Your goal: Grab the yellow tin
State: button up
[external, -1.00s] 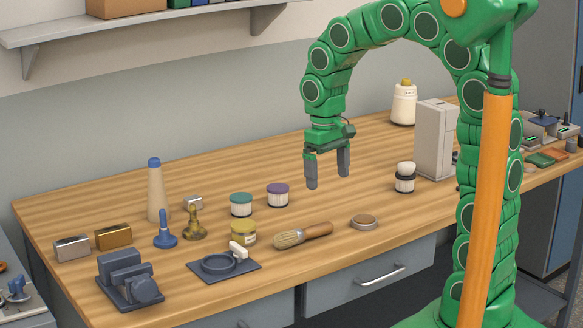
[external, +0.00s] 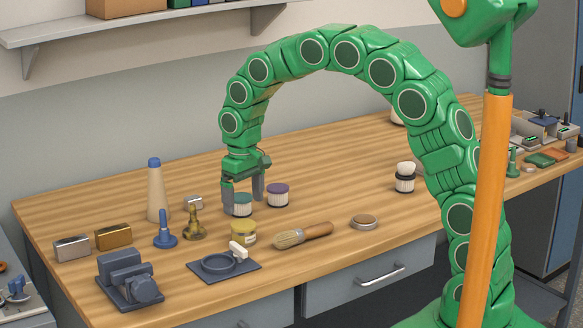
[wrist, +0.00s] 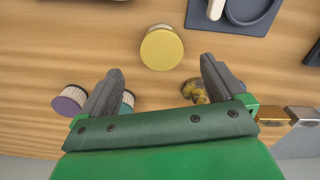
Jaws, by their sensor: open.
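The yellow tin (external: 243,233) is a short round tin with a yellow lid, standing on the bench in front of the teal-lidded tin (external: 242,205). In the wrist view the yellow lid (wrist: 161,48) lies beyond the fingertips, near the middle of the gap between them. My gripper (external: 242,207) is open and empty, pointing down. In the external view its fingers stand about the teal-lidded tin, partly covering it; in the wrist view that tin (wrist: 128,99) shows partly behind the left finger. I cannot tell whether a finger touches it.
A purple-lidded tin (external: 278,195) stands right of my gripper, a brass-coloured stamp (external: 194,225) to its left. A dark plate with a ring (external: 222,266) and a brush (external: 303,236) lie near the front edge.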

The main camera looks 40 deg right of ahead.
aim_at(243, 224)
jog(key=shift+a+f, duration=0.1)
jog(key=shift+f, duration=3.75)
jog(key=c, duration=1.3)
jog(key=shift+c, duration=0.2)
